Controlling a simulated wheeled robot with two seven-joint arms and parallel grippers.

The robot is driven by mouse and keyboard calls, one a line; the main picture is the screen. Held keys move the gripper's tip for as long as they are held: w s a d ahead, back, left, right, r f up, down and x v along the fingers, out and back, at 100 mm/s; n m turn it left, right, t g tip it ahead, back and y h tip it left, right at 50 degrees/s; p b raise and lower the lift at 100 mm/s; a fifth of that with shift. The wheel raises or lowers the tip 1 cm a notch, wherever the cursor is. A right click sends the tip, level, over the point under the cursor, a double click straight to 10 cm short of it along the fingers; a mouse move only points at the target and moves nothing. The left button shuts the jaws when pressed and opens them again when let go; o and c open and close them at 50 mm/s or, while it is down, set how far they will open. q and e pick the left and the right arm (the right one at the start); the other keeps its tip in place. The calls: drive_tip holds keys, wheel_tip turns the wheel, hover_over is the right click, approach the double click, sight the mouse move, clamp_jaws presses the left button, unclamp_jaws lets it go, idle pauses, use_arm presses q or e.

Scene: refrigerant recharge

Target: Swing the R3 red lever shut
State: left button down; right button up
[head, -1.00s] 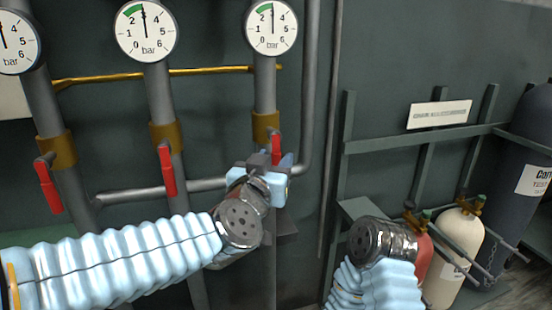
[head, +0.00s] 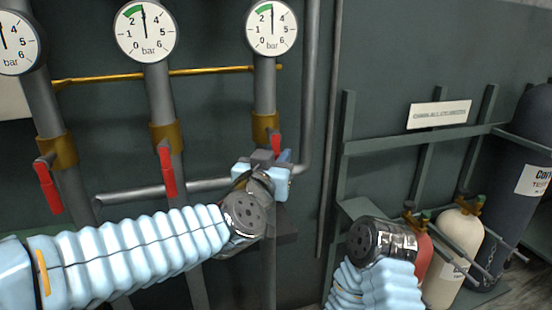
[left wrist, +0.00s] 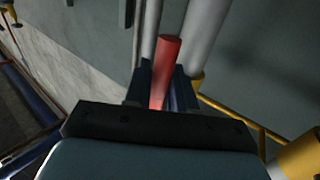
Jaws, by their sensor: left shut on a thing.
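Three red levers hang on the pipes below the round gauges; no R-number shows on any of them. The rightmost red lever (head: 275,143) sits under the right gauge, its lower part hidden by my left gripper (head: 275,162). In the left wrist view, this red lever (left wrist: 166,70) stands between the two dark fingers of my left gripper (left wrist: 162,88), which is shut on it. The middle red lever (head: 166,170) and the left red lever (head: 47,186) hang down, slightly tilted. My right arm shows at lower right in the head view, but its gripper does not.
The gauges (head: 271,27) sit above a thin yellow pipe (head: 210,71). A grey horizontal pipe (head: 150,191) runs behind my left arm. On the right, a rack holds a cream cylinder (head: 456,245), a red cylinder (head: 424,270) and a dark cylinder (head: 525,165).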

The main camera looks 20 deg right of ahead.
use_arm(q)
drive_tip(key=shift+d+f+b, duration=0.1)
drive_tip(key=shift+f+b, duration=0.1)
drive_tip(key=shift+b, duration=0.4)
drive_tip(key=d+r+n+t+y+b, duration=0.2)
drive_tip(key=n+t+y+b, duration=0.2)
drive_tip(key=n+b, duration=0.4)
drive_tip(key=d+r+n+t+y+b, duration=0.2)
drive_tip(key=n+t+y+b, duration=0.3)
drive_tip(key=n, duration=1.1)
drive_tip(key=shift+r+n+t+y+b, duration=0.3)
drive_tip(key=shift+y+b, duration=0.4)
drive_tip(key=shift+b, duration=0.7)
use_arm(e)
wheel_tip(320, 180, down, 17)
drive_tip(key=d, duration=0.1)
drive_tip(key=shift+w+d+r, duration=0.2)
drive_tip(key=shift+w+d, duration=0.1)
drive_tip(key=shift+w, duration=0.05)
use_arm(q)
drive_tip(key=shift+w+n, duration=0.1)
drive_tip(key=shift+n, duration=0.2)
drive_tip(key=c, duration=1.1)
unclamp_jaws()
